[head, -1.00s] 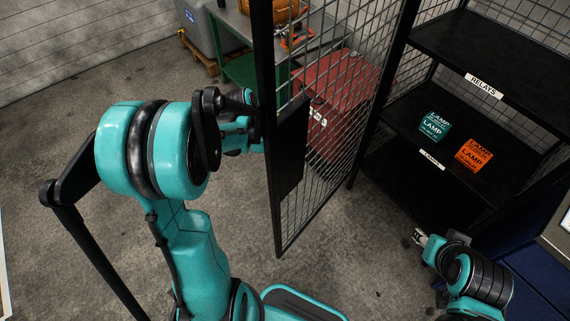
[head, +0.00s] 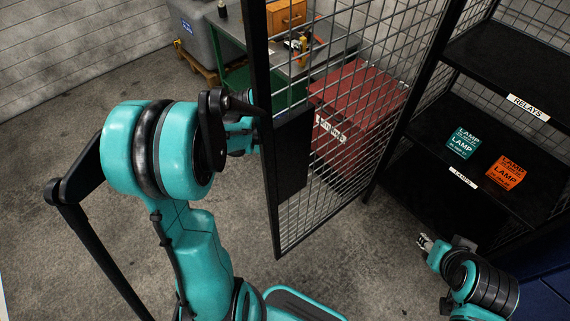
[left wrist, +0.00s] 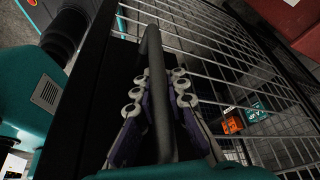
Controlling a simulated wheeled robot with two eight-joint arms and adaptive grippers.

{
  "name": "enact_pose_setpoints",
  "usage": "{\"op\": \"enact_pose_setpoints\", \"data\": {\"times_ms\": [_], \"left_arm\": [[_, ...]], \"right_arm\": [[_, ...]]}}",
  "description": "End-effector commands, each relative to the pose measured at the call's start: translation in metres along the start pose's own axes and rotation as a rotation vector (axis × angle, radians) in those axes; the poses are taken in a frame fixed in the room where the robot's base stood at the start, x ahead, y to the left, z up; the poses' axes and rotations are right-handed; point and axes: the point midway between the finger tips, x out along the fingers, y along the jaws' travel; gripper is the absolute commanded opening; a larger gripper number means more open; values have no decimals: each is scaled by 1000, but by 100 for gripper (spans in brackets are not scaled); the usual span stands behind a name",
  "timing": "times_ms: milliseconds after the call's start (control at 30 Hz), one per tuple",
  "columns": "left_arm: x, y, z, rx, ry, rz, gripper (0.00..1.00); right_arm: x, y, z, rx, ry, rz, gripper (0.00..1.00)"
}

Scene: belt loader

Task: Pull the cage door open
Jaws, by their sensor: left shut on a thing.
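The cage door (head: 352,120) is a black-framed wire mesh panel with a dark lock plate (head: 293,152). It stands swung out from the cage, which is open beside the shelves. My left gripper (left wrist: 161,78) is shut around the door's upright bar handle (left wrist: 152,52), seen in the left wrist view; in the head view the door's frame hides its fingers. My right gripper (head: 424,241) is low at the right, in front of the shelves and apart from the door; its jaws are too small to read.
Black shelves (head: 425,157) hold a teal lamp box (head: 463,143) and an orange lamp box (head: 506,172). Behind the door are a red bin (head: 355,110) and a green workbench (head: 236,78). A grey container (head: 196,32) stands on a pallet. The floor at left is clear.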

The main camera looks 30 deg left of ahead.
Motion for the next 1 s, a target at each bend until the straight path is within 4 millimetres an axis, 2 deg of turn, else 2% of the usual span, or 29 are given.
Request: {"op": "enact_pose_setpoints", "data": {"times_ms": [33,167,200,267,800,933,1000], "left_arm": [[-1,7,6,-11,-15,15,0],[-1,7,6,-11,-15,15,0],[-1,7,6,-11,-15,15,20],[-1,7,6,-11,-16,15,34],[-2,4,5,-6,-14,13,34],[-12,4,5,-6,-14,12,34],[-24,4,4,-6,-14,12,34]], "right_arm": [[0,0,0,0,0,0,40],[0,0,0,0,0,0,40],[0,0,0,0,0,0,40],[0,0,0,0,0,0,40],[0,0,0,0,0,0,40],[0,0,0,0,0,0,40],[0,0,0,0,0,0,40]]}}
